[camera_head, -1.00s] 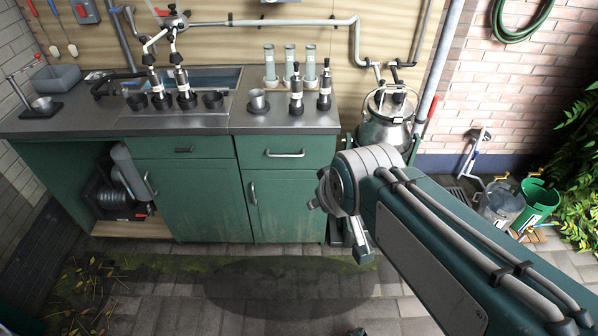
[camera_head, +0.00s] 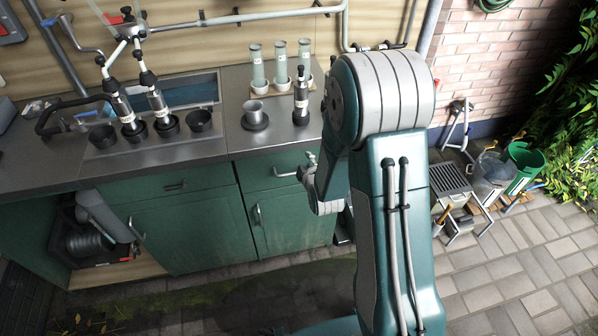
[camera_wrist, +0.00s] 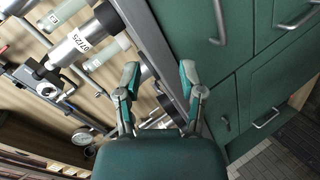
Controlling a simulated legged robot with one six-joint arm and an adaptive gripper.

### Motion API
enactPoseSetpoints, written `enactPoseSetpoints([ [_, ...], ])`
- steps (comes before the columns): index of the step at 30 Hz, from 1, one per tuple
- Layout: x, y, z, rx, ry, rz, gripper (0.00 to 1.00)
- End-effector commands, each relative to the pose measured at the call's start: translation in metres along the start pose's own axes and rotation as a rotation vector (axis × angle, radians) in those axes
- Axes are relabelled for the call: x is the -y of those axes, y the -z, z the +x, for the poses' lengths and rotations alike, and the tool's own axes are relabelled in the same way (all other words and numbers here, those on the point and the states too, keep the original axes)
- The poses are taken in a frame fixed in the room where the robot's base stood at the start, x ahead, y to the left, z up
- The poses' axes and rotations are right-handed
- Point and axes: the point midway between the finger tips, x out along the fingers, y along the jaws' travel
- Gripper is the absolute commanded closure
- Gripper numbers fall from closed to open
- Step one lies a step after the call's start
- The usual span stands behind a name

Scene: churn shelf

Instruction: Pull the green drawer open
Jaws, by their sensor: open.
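The green drawer (camera_head: 254,177) under the right part of the counter is closed, with a silver bar handle (camera_head: 285,173). In the wrist view this drawer front (camera_wrist: 186,28) is at the top, and its handle (camera_wrist: 218,25) lies up and right of my fingers. A second green drawer (camera_head: 150,189), with a dark handle, is closed to its left. My gripper (camera_wrist: 159,75) is open and empty, its fingers apart over the counter edge and not touching the handle. In the head view my arm hides most of the gripper, just right of the handle.
Green cabinet doors (camera_head: 192,230) are below the drawers. The counter (camera_head: 240,142) holds a metal cup (camera_head: 256,113), a black-topped cylinder (camera_head: 301,98) and several tubes. Buckets (camera_head: 524,163) stand at the right. The paving (camera_head: 500,270) in front is largely clear.

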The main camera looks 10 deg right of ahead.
Motion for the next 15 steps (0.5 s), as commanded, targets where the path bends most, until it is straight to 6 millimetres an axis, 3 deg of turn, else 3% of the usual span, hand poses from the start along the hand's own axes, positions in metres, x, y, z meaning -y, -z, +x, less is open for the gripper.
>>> enactPoseSetpoints([
  [1, 0.018, -0.005, 0.007, -0.006, -0.014, -0.050, 0.49],
  [9, 0.080, -0.029, 0.021, -0.040, -0.154, -0.303, 0.49],
  [15, 0.098, -0.039, 0.019, -0.045, -0.213, -0.389, 0.49],
])
